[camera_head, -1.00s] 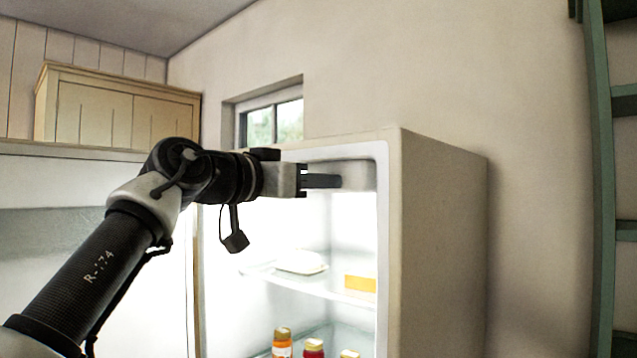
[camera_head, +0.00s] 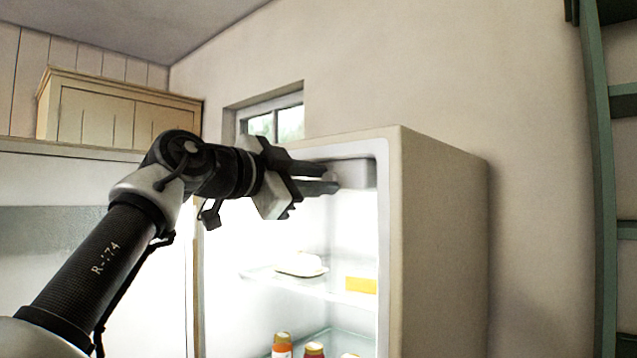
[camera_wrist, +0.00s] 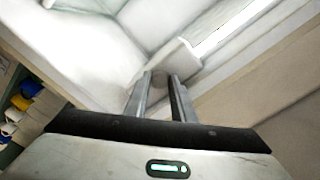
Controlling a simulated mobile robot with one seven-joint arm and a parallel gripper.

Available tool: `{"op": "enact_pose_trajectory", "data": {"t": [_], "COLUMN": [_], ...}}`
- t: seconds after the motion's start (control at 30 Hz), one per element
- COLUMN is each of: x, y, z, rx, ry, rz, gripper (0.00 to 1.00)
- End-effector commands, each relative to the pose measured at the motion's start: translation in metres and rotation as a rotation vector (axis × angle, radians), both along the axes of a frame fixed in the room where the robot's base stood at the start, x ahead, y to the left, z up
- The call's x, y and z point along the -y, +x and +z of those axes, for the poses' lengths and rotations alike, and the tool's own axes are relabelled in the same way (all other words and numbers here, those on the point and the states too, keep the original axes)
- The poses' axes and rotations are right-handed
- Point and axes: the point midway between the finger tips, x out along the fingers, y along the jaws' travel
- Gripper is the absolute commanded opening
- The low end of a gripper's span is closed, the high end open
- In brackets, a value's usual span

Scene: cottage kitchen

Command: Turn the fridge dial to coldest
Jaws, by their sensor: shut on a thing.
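The fridge (camera_head: 440,230) stands open, its lit interior facing me. The pale control housing (camera_head: 358,173) sits at the top of the interior, and it also shows in the wrist view (camera_wrist: 184,57). My gripper (camera_head: 332,178) reaches into the top of the fridge, with its fingertips at the housing. In the wrist view, the small rounded dial (camera_wrist: 160,80) lies between the two fingertips, and my gripper (camera_wrist: 162,78) is shut on it. The jaws are rolled, one finger above the other in the head view. The dial's markings and pointer cannot be made out.
Below my gripper, a glass shelf (camera_head: 325,290) holds a white covered dish (camera_head: 300,264) and a yellow box (camera_head: 361,285). Several jars (camera_head: 283,342) stand lower down. The fridge's side wall is close to the right of the fingers. A green ladder-like frame (camera_head: 603,200) stands far right.

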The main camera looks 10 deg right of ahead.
Motion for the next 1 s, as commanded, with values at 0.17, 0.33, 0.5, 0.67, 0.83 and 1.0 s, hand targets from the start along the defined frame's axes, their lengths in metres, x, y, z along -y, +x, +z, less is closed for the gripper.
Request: {"op": "enact_pose_trajectory", "data": {"t": [0.17,0.33,0.5,0.67,0.83,1.0], "x": [-0.0001,0.0,0.0,0.0,0.0,0.0], "y": [0.0,0.0,0.0,0.0,0.0001,0.0001], "z": [-0.0001,0.0,0.0,0.0,-0.0001,-0.0001], "rx": [0.084,0.134,0.161,0.169,0.169,0.169], "ry": [0.06,0.098,0.117,0.124,0.124,0.124], "rz": [-0.001,-0.001,-0.001,-0.001,-0.001,-0.001], "gripper": [0.01,0.01,0.01,0.01,0.01,0.31]}}
